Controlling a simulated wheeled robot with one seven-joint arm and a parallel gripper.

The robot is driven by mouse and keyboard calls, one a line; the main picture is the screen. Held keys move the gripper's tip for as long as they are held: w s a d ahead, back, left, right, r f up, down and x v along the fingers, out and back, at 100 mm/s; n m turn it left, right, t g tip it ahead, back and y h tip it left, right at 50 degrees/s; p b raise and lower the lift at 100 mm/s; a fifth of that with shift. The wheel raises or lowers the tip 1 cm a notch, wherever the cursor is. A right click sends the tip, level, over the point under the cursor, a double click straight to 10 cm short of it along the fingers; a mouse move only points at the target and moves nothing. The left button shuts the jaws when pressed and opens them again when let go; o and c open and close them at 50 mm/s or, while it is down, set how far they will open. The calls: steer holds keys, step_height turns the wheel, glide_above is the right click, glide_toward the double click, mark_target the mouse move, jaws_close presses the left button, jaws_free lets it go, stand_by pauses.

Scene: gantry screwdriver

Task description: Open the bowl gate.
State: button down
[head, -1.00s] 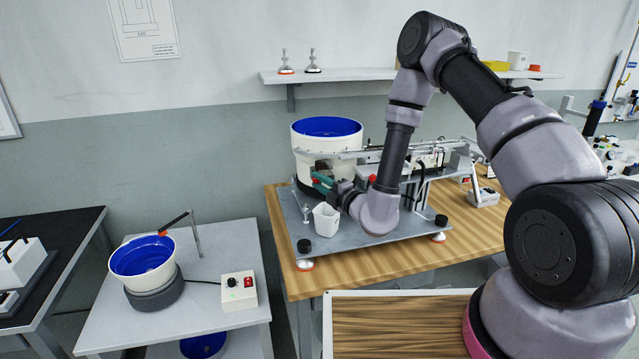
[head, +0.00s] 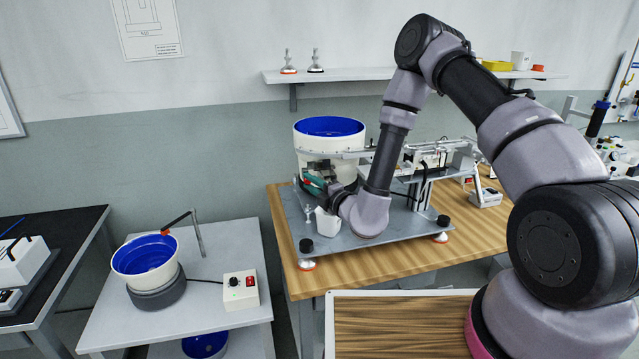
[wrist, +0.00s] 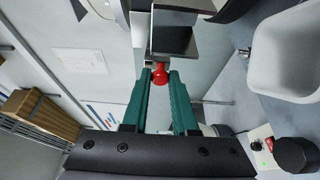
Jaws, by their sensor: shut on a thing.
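The bowl (head: 331,138) is white outside and blue inside and stands at the back left of the grey plate (head: 370,243). My gripper (head: 314,183) is low in front of its wall and covers much of the gate area. In the wrist view, a red knob (wrist: 160,75) below a dark grey block (wrist: 175,42) sits between the green fingertips of my gripper (wrist: 160,82). The fingers are shut on this knob. In the head view the knob is hidden, and I cannot tell how far the gate is open.
A white cup (head: 327,223) stands on the plate close to my wrist and also shows in the wrist view (wrist: 290,55). A metal track (head: 410,149) runs right from the bowl. A second blue-lined bowl (head: 146,256) and a control box (head: 240,291) stand on the left table.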

steer(key=c, duration=0.7)
jaws_free()
steer(key=v, duration=1.1)
steer(key=shift+w, duration=0.15)
